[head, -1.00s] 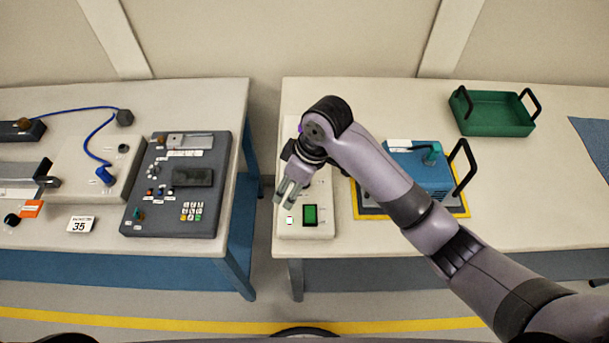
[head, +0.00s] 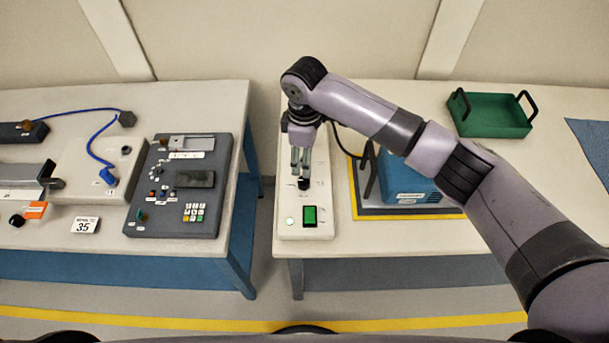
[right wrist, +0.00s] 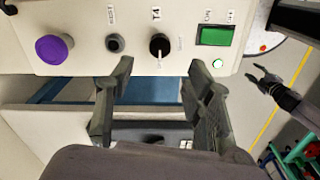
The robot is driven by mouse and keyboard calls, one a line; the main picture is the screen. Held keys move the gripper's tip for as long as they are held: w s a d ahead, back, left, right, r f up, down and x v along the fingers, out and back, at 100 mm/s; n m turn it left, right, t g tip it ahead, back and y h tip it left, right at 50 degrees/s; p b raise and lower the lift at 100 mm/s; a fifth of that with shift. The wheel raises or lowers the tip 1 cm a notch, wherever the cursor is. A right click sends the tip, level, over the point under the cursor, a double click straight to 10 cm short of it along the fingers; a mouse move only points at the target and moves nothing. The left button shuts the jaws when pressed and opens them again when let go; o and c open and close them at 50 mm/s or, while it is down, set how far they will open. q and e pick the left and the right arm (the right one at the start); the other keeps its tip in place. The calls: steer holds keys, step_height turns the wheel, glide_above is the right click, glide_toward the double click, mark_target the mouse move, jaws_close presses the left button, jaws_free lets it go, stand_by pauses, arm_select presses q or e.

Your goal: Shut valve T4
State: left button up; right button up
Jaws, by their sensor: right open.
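Valve T4 is a small black knob (right wrist: 160,45) under a "T4" label on the white panel (right wrist: 75,15). Its white pointer mark points down in the right wrist view, toward a small label that I cannot read surely. In the head view the knob (head: 304,184) shows just below my right fingertips. My right gripper (head: 300,172) points down, open and empty. In the right wrist view its fingertips (right wrist: 160,72) are spread, with the knob between and just beyond them. My left gripper (right wrist: 256,75) seems to show small at the right of the right wrist view, its opening unclear.
The panel also bears a purple knob (right wrist: 54,49), a REG1 knob (right wrist: 115,43), a green switch (right wrist: 215,35) and a lit green lamp (right wrist: 218,63). A blue box (head: 405,182) stands right of the panel. A green tray (head: 492,115) lies farther back.

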mark_target(304, 180)
step_height(304, 180, down, 10)
steer(key=shift+r+p, duration=0.25)
steer(key=shift+p, duration=0.25)
steer(key=shift+c, duration=0.3)
jaws_close()
